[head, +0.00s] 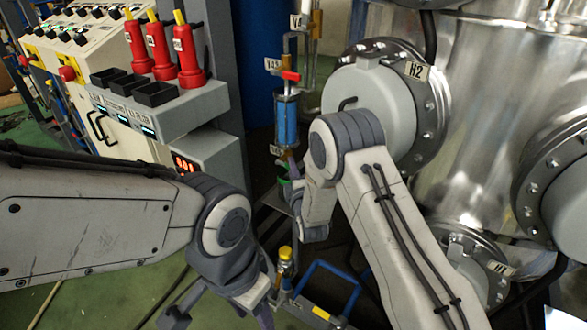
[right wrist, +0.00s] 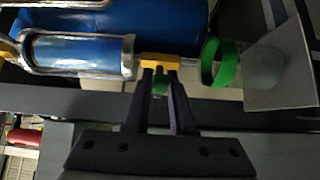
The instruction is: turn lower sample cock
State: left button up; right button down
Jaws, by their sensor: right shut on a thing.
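The yellow lower sample cock (right wrist: 161,61) sits on the thin pipe between the blue sample cylinder and a green-ringed vessel. In the right wrist view, my right gripper (right wrist: 160,76) has its two fingertips close together on the cock and is shut on it. The blue cylinder (right wrist: 84,57) lies to the left in that view; in the head view it (head: 287,121) stands upright below a red-handled upper cock (head: 290,76). In the head view my right wrist hides most of the lower cock. My left gripper is low in the head view, partly cut off, its jaws unclear.
A green ring (right wrist: 215,63) and a flat grey plate (right wrist: 280,72) lie just beyond the cock. The large metal vessel's H2 flange (head: 415,100) is close to my right arm. A control cabinet (head: 95,70) with red devices (head: 188,60) stands left. A yellow-capped item (head: 286,256) sits lower.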

dwell(0.9)
jog(key=r+n+g+p, duration=0.1)
jog(key=p, duration=0.2)
jog(key=r+n+g+h+p, duration=0.1)
jog(key=p, duration=0.2)
jog(key=shift+w+a+r+n+g, duration=0.1)
jog(key=shift+a+r+n+g, duration=0.1)
jog(key=shift+r+n+g, duration=0.15)
jog(key=shift+n+g+p, duration=0.35)
jog(key=shift+g+p, duration=0.1)
jog(key=shift+p, duration=0.2)
jog(key=shift+w+f+h, duration=0.1)
jog(key=shift+f+h, duration=0.05)
jog(key=shift+h, duration=0.15)
jog(key=c, duration=0.8)
grip_release()
jog(key=shift+o, duration=0.2)
jog(key=shift+a, duration=0.1)
